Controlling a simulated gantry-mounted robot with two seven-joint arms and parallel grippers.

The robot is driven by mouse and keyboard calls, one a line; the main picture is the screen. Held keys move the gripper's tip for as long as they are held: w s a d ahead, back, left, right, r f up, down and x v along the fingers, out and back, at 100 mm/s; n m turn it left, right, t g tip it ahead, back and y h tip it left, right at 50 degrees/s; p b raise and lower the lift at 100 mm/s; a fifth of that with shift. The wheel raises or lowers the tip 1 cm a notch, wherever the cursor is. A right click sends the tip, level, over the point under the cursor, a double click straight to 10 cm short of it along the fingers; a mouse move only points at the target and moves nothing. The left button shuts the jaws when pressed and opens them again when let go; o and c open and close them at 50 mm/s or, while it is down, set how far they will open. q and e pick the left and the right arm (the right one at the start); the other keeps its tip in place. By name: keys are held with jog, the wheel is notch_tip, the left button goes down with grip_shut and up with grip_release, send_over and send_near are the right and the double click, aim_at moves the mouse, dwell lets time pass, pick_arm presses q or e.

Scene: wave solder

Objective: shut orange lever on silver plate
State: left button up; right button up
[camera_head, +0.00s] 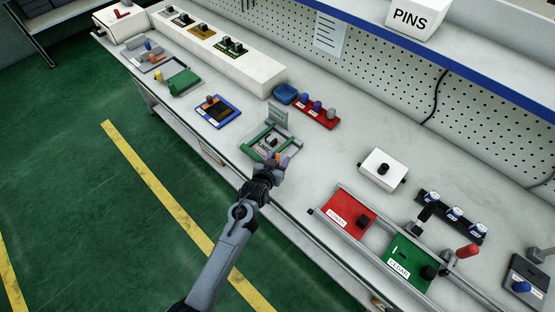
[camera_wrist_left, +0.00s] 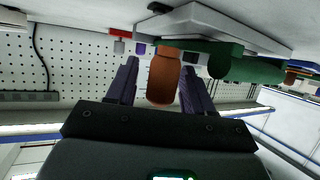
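The silver plate (camera_head: 267,144) sits on the bench inside a green frame (camera_head: 250,149), with a green upright panel behind it. The orange lever (camera_wrist_left: 163,78) stands out large in the left wrist view, between the two dark purple fingers of my left gripper (camera_wrist_left: 160,80). Gaps show between the lever and the fingers, so the gripper looks open around it. In the head view my left gripper (camera_head: 277,163) is at the plate's right front corner and hides most of the lever. My right gripper is not in view.
A blue tray (camera_head: 217,111) lies left of the frame. A red rack with several knobs (camera_head: 315,114) and a blue bin (camera_head: 286,94) stand behind. A white box (camera_head: 382,170) and a rail fixture with red (camera_head: 348,212) and green plates (camera_head: 408,262) are to the right.

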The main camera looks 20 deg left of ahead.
pick_arm(q)
jog(key=shift+s, duration=0.1)
jog(key=shift+s+r, duration=0.2)
jog(key=shift+s, duration=0.05)
jog(key=p+v, duration=0.2)
jog(key=v, duration=0.8)
jog(key=shift+c, duration=0.2)
